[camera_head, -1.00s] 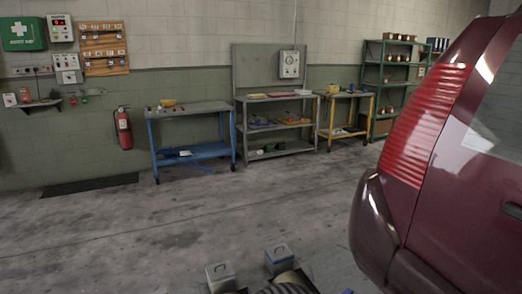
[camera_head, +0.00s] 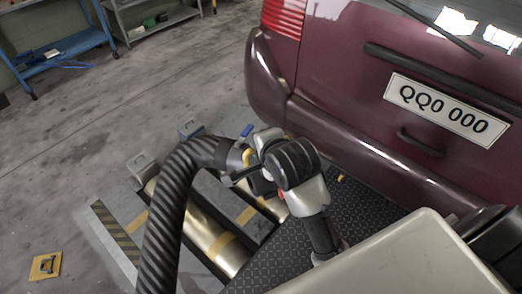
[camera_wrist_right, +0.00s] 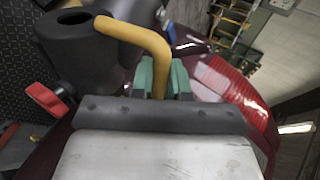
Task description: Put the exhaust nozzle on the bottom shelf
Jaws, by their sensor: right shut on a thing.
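The exhaust nozzle (camera_head: 238,158) sits at the end of a thick black ribbed hose (camera_head: 168,205). In the right wrist view the nozzle (camera_wrist_right: 82,45) is a dark tube with a yellow bent handle (camera_wrist_right: 140,36) and a red knob (camera_wrist_right: 48,100). My right gripper (camera_wrist_right: 160,78), with green fingers, is shut on the yellow handle. In the head view my right gripper (camera_head: 262,172) is partly hidden, beside the nozzle and above the dyno rollers (camera_head: 205,232). A blue workbench's bottom shelf (camera_head: 62,52) shows at the upper left. My left gripper is out of view.
The maroon car's rear (camera_head: 400,110) stands close behind my right arm. A grey bench's bottom shelf (camera_head: 165,22) stands beside the blue one. A yellow floor plate (camera_head: 45,265) lies at lower left. Open concrete floor (camera_head: 90,125) lies between rollers and benches.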

